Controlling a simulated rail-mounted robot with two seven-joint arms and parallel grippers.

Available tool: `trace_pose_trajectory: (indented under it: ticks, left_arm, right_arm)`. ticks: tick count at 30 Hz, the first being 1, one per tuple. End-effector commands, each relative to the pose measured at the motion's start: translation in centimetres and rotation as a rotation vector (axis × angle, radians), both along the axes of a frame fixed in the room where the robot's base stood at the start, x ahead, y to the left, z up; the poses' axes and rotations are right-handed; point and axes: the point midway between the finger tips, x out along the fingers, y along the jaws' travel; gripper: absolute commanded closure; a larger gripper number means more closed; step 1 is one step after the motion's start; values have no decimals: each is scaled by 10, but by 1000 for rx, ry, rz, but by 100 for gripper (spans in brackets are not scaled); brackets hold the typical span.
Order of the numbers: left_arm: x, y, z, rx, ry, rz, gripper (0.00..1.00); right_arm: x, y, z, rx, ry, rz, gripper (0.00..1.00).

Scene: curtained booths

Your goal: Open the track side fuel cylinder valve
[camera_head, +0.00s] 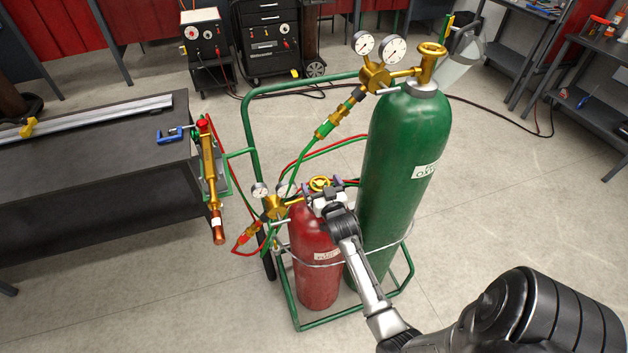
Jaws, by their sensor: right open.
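The red fuel cylinder (314,258) stands upright in a green cart, left of the tall green cylinder (405,165). Its gold valve handwheel (319,183) is on top, beside a gold regulator (273,207) with two gauges. My right gripper (323,193) is at the top of the red cylinder, with its open fingers at the handwheel. I cannot tell whether the fingers touch the wheel. The gripper hides part of the valve's stem and the cylinder's shoulder. My left gripper is not in view.
The green cylinder carries its own gold handwheel (432,49) and regulator. The cart frame (248,118) and red and green hoses surround the cylinders. A gold torch (209,170) stands at the end of the dark table (100,165). The floor in front is clear.

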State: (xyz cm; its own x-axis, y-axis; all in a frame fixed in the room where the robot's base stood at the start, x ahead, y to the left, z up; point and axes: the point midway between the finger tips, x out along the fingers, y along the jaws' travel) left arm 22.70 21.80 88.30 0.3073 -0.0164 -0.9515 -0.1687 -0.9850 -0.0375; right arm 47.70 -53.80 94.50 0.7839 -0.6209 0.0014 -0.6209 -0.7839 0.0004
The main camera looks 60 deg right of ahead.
Motion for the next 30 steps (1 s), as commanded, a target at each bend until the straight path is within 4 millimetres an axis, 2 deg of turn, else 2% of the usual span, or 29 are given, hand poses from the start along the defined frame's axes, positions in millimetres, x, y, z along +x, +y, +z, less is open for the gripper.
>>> trace_pose_trajectory:
  ticks: [16, 30]
  left_arm:
    - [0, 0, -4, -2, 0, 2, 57]
    - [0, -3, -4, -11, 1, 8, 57]
  right_arm:
    - [2, -6, 0, 1, 0, -5, 3]
    - [2, -5, 0, 1, 1, -5, 48]
